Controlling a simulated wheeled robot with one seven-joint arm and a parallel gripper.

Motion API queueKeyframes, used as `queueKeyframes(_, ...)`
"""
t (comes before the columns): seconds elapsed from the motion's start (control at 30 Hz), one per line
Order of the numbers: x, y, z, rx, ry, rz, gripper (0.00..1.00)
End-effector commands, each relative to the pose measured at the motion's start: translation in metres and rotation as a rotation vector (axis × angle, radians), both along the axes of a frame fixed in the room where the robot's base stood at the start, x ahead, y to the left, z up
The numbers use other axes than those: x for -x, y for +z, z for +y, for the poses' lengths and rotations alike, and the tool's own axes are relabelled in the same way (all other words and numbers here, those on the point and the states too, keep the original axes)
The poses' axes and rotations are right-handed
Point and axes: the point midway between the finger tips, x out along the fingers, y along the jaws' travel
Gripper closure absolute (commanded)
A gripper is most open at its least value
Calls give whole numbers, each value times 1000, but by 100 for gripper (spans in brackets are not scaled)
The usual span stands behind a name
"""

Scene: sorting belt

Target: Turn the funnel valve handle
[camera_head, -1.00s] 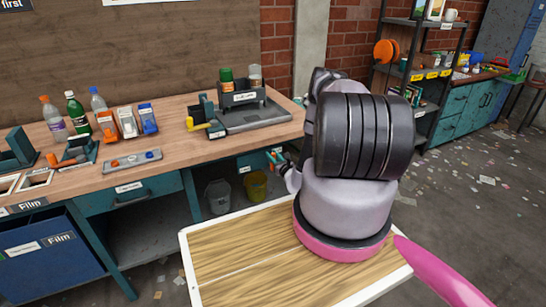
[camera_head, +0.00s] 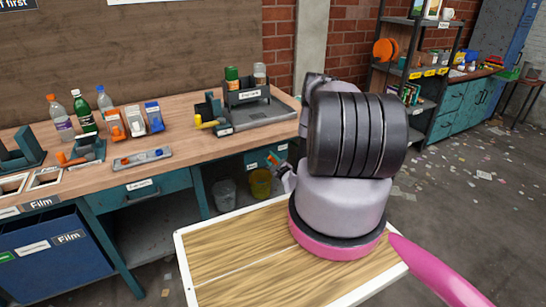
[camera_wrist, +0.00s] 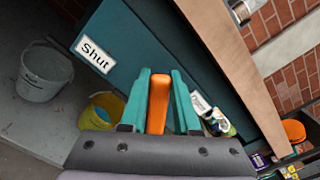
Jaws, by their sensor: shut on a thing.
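My gripper (camera_wrist: 160,105) has two teal fingers, shut on an orange handle (camera_wrist: 159,104) that stands up between them. The end where the orange handle joins anything is hidden behind the gripper, so I cannot tell how it is mounted. I see no funnel clearly. In the head view my gripper (camera_head: 276,162) is small, in front of the teal bench front and below the worktop, partly hidden by my arm. A white label reading "Shut" (camera_wrist: 94,54) is on the teal panel (camera_wrist: 135,45) beside the fingers.
A grey bucket (camera_head: 224,194) and a yellow bucket (camera_head: 261,183) stand under the workbench (camera_head: 185,155). Bottles (camera_head: 82,115) and a grey holder (camera_head: 246,97) stand on the bench. Open floor lies right.

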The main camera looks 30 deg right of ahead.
Motion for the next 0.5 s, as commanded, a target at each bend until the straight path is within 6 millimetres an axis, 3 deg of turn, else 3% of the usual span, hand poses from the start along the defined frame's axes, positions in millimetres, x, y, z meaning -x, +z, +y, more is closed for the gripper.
queueKeyframes(0.5, 2, -30, 21, 484, 3, -14, 100)
